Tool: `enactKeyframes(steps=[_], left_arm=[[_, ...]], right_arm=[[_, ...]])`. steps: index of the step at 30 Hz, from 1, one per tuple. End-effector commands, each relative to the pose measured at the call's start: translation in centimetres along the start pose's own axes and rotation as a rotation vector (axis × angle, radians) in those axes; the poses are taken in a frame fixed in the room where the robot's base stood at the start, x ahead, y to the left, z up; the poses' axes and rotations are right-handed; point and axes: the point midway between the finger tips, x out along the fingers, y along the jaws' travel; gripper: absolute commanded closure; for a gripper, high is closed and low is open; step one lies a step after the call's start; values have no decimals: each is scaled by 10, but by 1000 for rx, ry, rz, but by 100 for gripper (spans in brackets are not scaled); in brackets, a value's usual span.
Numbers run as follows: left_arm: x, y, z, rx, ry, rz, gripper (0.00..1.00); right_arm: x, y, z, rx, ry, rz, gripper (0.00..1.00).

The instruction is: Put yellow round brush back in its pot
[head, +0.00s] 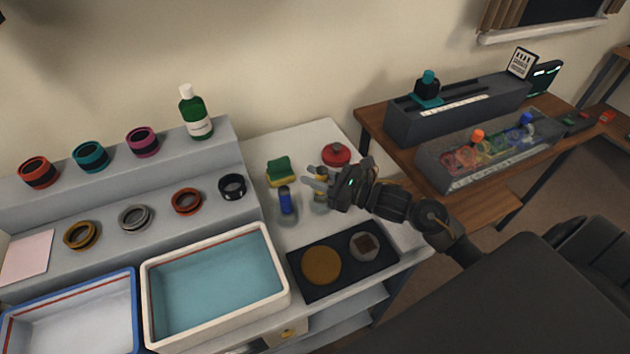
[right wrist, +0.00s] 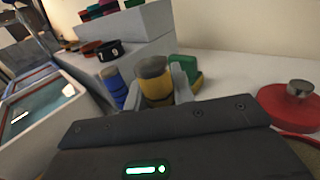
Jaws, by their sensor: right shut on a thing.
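My right gripper (head: 314,180) reaches in from the right over the white bench and is shut on the yellow round brush (head: 321,198). In the right wrist view the yellow brush (right wrist: 155,88), with a grey top end, stands roughly upright between my two fingers (right wrist: 158,95). Its lower end is hidden by my gripper's body in that view. Its pot is not clear to me, so I cannot tell whether the brush is in it or above it. A blue brush (head: 286,199) stands upright in a pot just left of it. My left gripper is not in view.
A green and yellow sponge (head: 280,171) lies behind the brushes, and a red round object (head: 336,154) sits behind my gripper. A black mat (head: 342,283) with two round pads lies in front. A cream-rimmed tray (head: 152,308) and stepped shelf with lens rings stand left.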

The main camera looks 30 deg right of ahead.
Motion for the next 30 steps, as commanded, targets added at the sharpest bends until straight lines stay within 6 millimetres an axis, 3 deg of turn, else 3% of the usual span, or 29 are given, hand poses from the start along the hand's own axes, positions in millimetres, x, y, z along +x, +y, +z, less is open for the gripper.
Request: enactKeyframes(steps=[6, 17, 18, 23, 30], left_arm=[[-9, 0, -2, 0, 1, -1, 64], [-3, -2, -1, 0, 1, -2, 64], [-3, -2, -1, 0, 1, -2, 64], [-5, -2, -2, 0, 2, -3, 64], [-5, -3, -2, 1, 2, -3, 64]], right_arm=[[0, 1, -20, 2, 0, 1, 98], [0, 1, -25, 0, 0, 2, 98], [0, 1, -24, 1, 1, 1, 74], [0, 1, -23, 1, 1, 1, 54], [0, 1, -23, 1, 1, 1, 54]])
